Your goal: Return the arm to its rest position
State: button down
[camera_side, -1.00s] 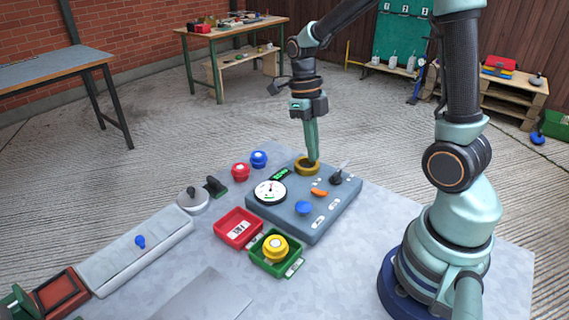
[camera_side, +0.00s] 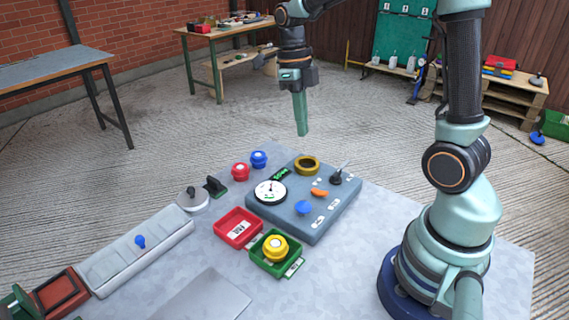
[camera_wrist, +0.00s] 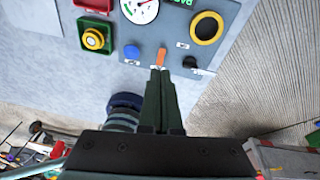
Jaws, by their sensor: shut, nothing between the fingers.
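My gripper (camera_side: 301,115) is shut and empty, raised above the far end of the grey control panel (camera_side: 318,232) and pointing down. It also shows in the wrist view (camera_wrist: 159,72), with its fingers together. The panel carries a brass ring (camera_side: 307,165), a white dial (camera_side: 270,191), an orange switch (camera_side: 320,193), a blue knob (camera_side: 303,208) and a black lever (camera_side: 338,177). The ring also shows in the wrist view (camera_wrist: 221,28), apart from my fingers.
A red tray (camera_side: 222,228) and a green tray (camera_side: 258,262) holding a yellow-topped piece (camera_side: 275,246) stand in front of the panel. Red (camera_side: 240,170) and blue (camera_side: 259,159) pieces stand behind left. A long grey box (camera_side: 120,262) lies at left. Air around my gripper is clear.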

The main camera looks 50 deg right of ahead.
jog(key=s+a+r+n+t, duration=0.2)
jog(key=s+a+n+t, duration=0.1)
jog(key=n, duration=1.4)
jog(key=s+a+r+n+t, duration=0.3)
jog(key=a+n+t, duration=0.1)
jog(key=n, duration=1.3)
jog(key=shift+r+t, duration=0.3)
jog(key=shift+t, duration=0.1)
